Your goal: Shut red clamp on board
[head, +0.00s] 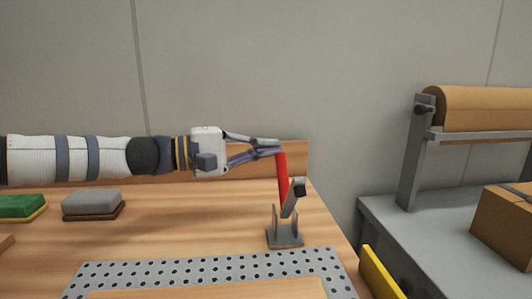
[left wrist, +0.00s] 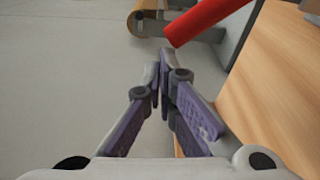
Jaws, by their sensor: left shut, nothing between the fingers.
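The clamp stands on the wooden table behind the perforated metal plate, with a grey base (head: 285,238) and a red handle (head: 283,176) that points up, leaning slightly. The handle also shows at the top of the left wrist view (left wrist: 205,20). My left gripper (head: 276,147) is shut and empty, with its fingertips at the upper end of the red handle. I cannot tell whether they touch it. In the left wrist view the fingertips (left wrist: 165,62) are together, just below the handle's end. A light wooden board (head: 210,290) lies on the perforated plate (head: 150,272). My right gripper is not in view.
A green sponge block (head: 20,206) and a grey block (head: 92,203) lie at the left of the table. A yellow bar (head: 382,275) is by the table's right edge. A grey bench at right holds a brown paper roll (head: 485,107) and a cardboard box (head: 505,225).

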